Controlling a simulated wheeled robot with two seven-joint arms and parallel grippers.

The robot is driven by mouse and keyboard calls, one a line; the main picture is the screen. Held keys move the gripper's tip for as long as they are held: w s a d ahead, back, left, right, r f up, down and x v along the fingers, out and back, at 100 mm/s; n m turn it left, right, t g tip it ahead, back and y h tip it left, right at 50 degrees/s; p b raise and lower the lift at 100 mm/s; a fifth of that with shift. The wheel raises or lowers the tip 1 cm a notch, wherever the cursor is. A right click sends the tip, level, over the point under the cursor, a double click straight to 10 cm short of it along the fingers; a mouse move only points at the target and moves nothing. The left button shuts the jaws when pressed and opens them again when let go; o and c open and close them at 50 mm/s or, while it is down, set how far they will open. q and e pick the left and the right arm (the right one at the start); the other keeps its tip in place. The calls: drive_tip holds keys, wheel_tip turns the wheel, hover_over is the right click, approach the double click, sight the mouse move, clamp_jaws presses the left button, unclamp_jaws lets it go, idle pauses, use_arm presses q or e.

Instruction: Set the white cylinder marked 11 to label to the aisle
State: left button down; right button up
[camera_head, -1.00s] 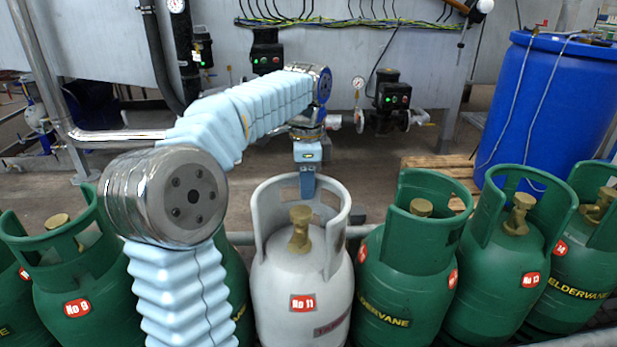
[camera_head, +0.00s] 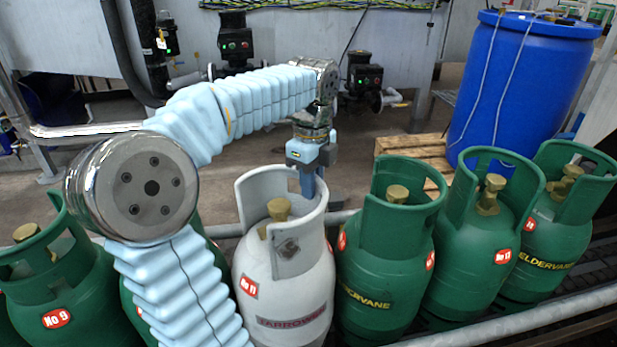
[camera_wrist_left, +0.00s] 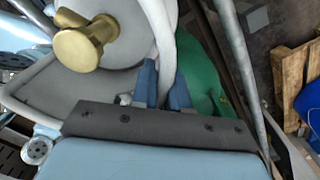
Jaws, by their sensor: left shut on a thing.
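The white cylinder marked No 11 (camera_head: 290,290) stands upright in the row in the head view. Its red number tag is at the left of its visible side, and a maroon name label faces the front. My left gripper (camera_head: 308,182) is above its collar at the back right, shut on the collar's rim. In the left wrist view, the two blue fingers (camera_wrist_left: 163,88) sit on either side of the white collar (camera_wrist_left: 160,30), beside the brass valve (camera_wrist_left: 84,42). The lower part of the cylinder is cut off in the head view. My right gripper is not seen.
Green cylinders stand close on both sides, including No 9 (camera_head: 60,295) at left and a green neighbour (camera_head: 385,260) at right. A metal rail (camera_head: 540,316) crosses the front right. A blue drum (camera_head: 520,85) and wooden pallet (camera_head: 420,150) stand behind.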

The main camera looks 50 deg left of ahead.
use_arm(q)
drive_tip(key=shift+d+m, duration=0.25)
drive_tip(key=shift+m, duration=0.05)
drive_tip(key=c, duration=1.2)
unclamp_jaws()
drive_tip(key=shift+r, duration=0.1)
wheel_tip(320, 180, up, 14)
drive_tip(key=shift+f+p, duration=0.15)
drive_tip(key=shift+p, duration=0.55)
